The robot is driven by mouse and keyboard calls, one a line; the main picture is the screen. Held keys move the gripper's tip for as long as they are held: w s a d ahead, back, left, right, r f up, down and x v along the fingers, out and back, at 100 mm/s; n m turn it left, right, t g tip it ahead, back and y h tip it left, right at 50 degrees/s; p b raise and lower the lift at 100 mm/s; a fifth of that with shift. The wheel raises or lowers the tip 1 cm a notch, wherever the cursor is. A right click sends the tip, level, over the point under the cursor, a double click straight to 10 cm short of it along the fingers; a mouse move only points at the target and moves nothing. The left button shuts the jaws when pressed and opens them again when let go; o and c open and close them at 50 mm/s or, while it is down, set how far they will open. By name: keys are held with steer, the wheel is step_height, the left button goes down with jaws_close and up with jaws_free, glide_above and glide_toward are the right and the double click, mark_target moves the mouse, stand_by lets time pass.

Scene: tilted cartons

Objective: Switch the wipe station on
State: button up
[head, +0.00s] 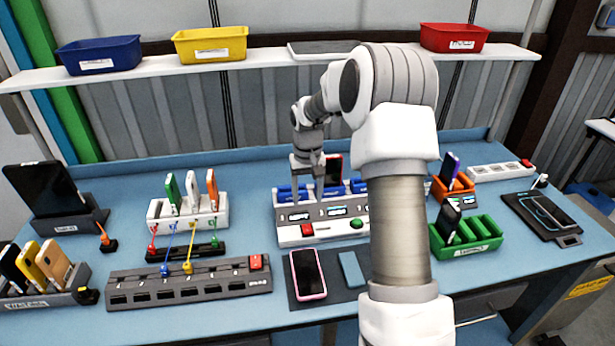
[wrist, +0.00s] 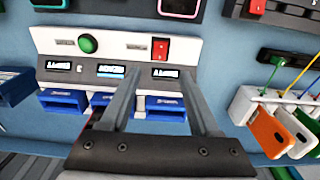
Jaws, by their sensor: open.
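The wipe station (head: 287,239) appears to be the grey and white unit at mid-table, with blue slots at its back and small lit displays. Its sloped front panel carries a red rocker switch (head: 307,230) and a green round button (head: 357,222). The switch also shows in the wrist view (wrist: 160,50), upper middle, with the green button (wrist: 88,44) to its left. My gripper (head: 307,195) is open and empty above the station's left part. In the wrist view its fingertips (wrist: 157,72) straddle the display beside the switch, apart from the switch. Whether the fingers touch the station is unclear.
A red phone (head: 333,168) stands in the station, close to my gripper. A pink-edged phone (head: 308,274) lies on a dark mat in front. A dark multi-slot strip (head: 190,285) with a red switch lies left.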

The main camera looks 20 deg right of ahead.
step_height(320, 180, up, 7)
stand_by(0.3)
steer(key=shift+s, duration=0.1)
